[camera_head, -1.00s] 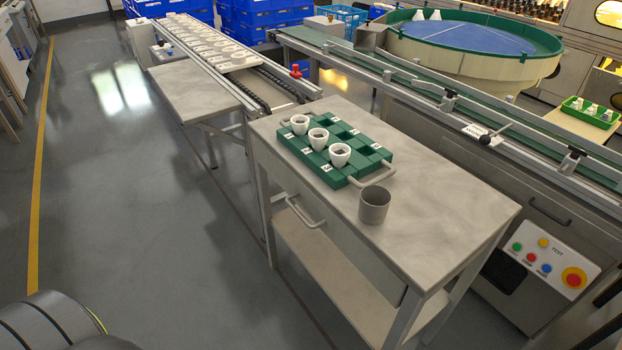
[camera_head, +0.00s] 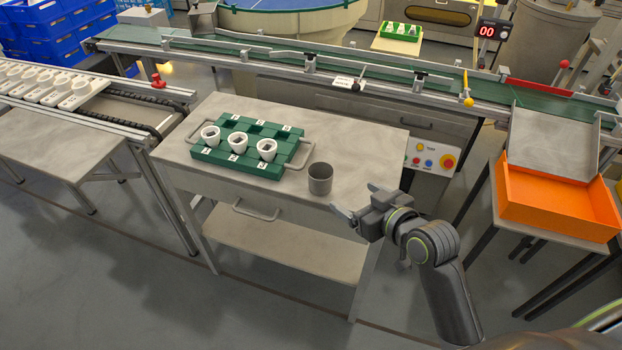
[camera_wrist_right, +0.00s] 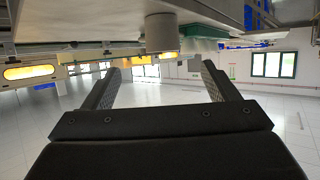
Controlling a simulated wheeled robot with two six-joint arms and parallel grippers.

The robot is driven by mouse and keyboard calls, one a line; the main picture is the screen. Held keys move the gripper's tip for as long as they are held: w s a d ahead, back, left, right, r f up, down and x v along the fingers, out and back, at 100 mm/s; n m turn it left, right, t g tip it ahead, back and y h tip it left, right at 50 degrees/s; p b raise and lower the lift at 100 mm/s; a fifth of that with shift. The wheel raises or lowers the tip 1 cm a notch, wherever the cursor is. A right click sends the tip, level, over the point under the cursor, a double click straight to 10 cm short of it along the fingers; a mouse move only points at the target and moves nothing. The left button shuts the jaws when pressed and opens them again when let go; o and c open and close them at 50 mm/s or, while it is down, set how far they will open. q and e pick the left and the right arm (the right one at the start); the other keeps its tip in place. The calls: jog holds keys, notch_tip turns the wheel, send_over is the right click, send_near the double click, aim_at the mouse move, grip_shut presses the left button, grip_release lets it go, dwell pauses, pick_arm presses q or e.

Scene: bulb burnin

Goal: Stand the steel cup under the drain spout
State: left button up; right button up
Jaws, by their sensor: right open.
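The steel cup (camera_head: 320,178) stands upright on the grey steel table (camera_head: 355,160), close to the right of the green tray. My right gripper (camera_head: 357,201) is open and empty, just right of the cup and apart from it, at the table's right end. In the right wrist view, which looks upside down, the cup (camera_wrist_right: 160,35) shows beyond the two spread fingers (camera_wrist_right: 160,85). My left gripper is not in view. I cannot make out a drain spout in either view.
The green tray (camera_head: 279,146) holds three white cups and has metal handles. A conveyor (camera_head: 300,55) runs behind the table. An orange bin (camera_head: 555,198) stands at the right, and a grey drum (camera_head: 548,35) at the back right. The table's back right is clear.

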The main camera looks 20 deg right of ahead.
send_near(315, 174)
jog(key=shift+x, duration=3.55)
jog(key=shift+a+r, duration=0.1)
jog(key=c, duration=1.1)
